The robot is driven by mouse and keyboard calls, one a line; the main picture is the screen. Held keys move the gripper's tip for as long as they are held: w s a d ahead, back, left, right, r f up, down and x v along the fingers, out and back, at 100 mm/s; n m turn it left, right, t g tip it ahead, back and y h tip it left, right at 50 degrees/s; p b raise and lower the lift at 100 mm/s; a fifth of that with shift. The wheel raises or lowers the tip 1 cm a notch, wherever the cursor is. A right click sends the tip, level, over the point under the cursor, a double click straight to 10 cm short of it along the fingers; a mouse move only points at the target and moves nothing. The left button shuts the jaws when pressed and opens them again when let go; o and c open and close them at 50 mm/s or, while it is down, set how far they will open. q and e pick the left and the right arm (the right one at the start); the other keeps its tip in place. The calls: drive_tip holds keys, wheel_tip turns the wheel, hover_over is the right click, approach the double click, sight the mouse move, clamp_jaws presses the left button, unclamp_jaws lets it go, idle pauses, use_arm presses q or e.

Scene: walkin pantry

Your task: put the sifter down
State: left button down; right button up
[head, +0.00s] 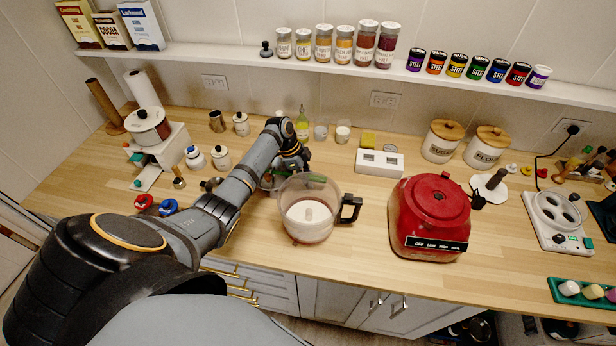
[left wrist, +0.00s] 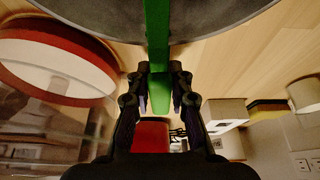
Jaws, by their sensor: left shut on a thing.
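My left gripper (head: 291,164) reaches over the counter behind the clear mixing bowl. It is shut on the green handle of the sifter. In the left wrist view the green handle (left wrist: 159,90) runs between my two fingers, and the grey round body of the sifter (left wrist: 215,18) fills the top edge. In the head view the sifter is mostly hidden by my gripper and arm. Wood counter shows close by, but I cannot tell whether the sifter touches it. My right gripper is in neither view.
The clear bowl with a black handle (head: 308,212) stands close in front of my gripper. A red appliance (head: 432,215) is to its right, and a white box (head: 379,163) is behind. Bare counter (head: 255,235) lies left of the bowl.

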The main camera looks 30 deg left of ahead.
use_arm(q)
drive_tip(key=shift+f, duration=0.2)
drive_tip(key=c, duration=1.2)
unclamp_jaws()
